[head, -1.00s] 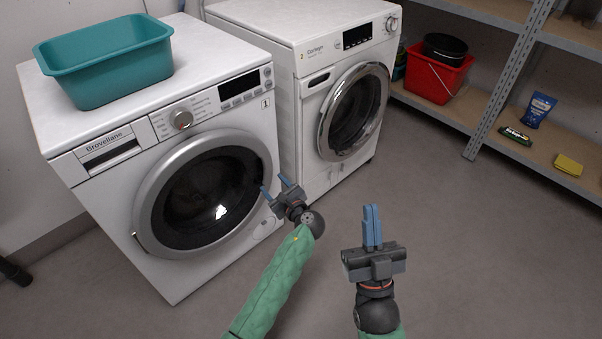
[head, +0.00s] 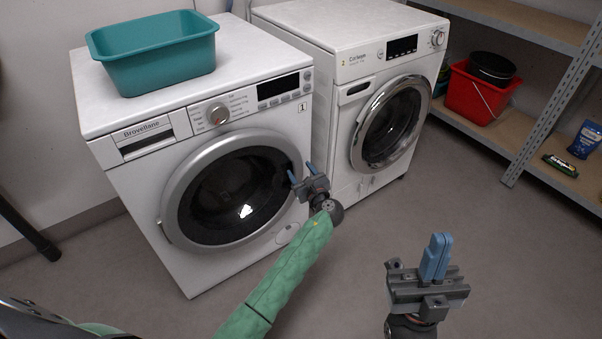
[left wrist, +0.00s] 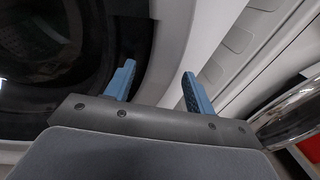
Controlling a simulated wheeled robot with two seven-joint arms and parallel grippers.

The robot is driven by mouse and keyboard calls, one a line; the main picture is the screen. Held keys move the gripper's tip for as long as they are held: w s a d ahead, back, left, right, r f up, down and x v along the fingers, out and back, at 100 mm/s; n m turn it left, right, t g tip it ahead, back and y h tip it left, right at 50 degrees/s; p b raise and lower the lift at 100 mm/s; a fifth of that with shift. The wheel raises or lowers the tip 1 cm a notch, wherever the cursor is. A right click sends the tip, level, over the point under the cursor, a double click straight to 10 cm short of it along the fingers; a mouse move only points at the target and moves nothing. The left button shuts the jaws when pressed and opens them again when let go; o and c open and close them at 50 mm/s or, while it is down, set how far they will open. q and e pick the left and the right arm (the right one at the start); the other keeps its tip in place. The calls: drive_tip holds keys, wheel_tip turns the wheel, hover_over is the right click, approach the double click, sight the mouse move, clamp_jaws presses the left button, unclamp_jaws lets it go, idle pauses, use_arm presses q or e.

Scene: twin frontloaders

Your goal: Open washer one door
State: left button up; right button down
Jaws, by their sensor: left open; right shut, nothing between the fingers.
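Washer one (head: 152,205) is the white machine on the left, marked with a 1. Its round door (head: 172,222) has a silver rim and dark glass and looks closed. My left gripper (head: 302,173) is open at the right edge of this door. In the left wrist view the open fingers (left wrist: 157,88) point at the door rim (left wrist: 172,45), with the dark glass to the left. My right gripper (head: 437,256) is shut and empty above the floor, away from the machines.
A second white machine (head: 345,140) with a chrome-rimmed door stands close on the right. A teal tub (head: 155,62) sits on washer one. Shelves at right hold a red bucket (head: 470,98) and small packs. The floor (head: 370,260) in front is clear.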

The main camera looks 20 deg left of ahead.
idle(0.3)
use_arm(q)
clamp_jaws()
